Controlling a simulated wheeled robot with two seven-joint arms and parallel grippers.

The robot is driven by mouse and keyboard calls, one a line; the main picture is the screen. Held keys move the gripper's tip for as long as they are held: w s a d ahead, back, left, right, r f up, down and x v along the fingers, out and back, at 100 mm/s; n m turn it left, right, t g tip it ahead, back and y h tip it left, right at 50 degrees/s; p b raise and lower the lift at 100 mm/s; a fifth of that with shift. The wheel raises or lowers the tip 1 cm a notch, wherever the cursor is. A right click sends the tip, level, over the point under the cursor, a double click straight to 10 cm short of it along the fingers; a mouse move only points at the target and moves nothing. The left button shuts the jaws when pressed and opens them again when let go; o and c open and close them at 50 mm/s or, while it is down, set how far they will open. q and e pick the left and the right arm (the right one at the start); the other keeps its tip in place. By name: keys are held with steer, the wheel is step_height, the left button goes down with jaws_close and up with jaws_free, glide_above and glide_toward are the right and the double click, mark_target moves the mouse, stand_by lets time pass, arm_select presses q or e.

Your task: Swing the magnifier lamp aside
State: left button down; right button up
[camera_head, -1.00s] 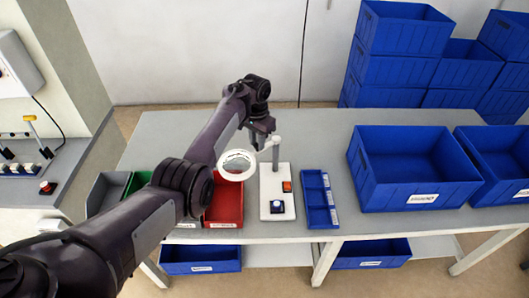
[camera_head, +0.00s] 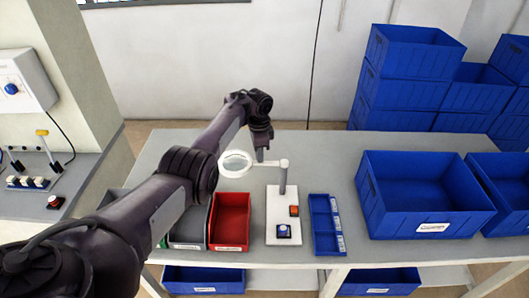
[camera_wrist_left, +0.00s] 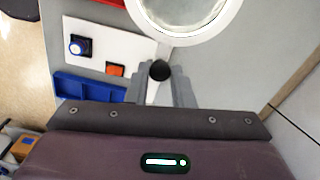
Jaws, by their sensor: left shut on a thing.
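The magnifier lamp has a round lens in a white ring (camera_head: 236,163), a short horizontal arm and an upright grey post (camera_head: 283,182) on a white base plate (camera_head: 284,232). The ring hangs to the left of the post, above the table behind the red bin. My left gripper (camera_head: 262,154) is at the lamp's arm, between ring and post. In the left wrist view its fingers (camera_wrist_left: 160,88) are shut around a small part with a dark round end, and the lens ring (camera_wrist_left: 185,38) is just beyond them. My right gripper is not in view.
A red bin (camera_head: 232,246) and a grey bin (camera_head: 190,245) stand left of the base. A blue divided tray (camera_head: 327,249) is to its right, and large blue crates (camera_head: 430,231) stand farther right. The back of the table behind the lamp is clear.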

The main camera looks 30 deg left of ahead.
arm_select(q)
steer(key=shift+w+r, duration=0.1)
stand_by(0.4)
steer(key=c, duration=1.3)
jaws_free()
steer(key=shift+o, duration=0.2)
step_height(320, 180, up, 8)
steer(key=shift+f, duration=0.2)
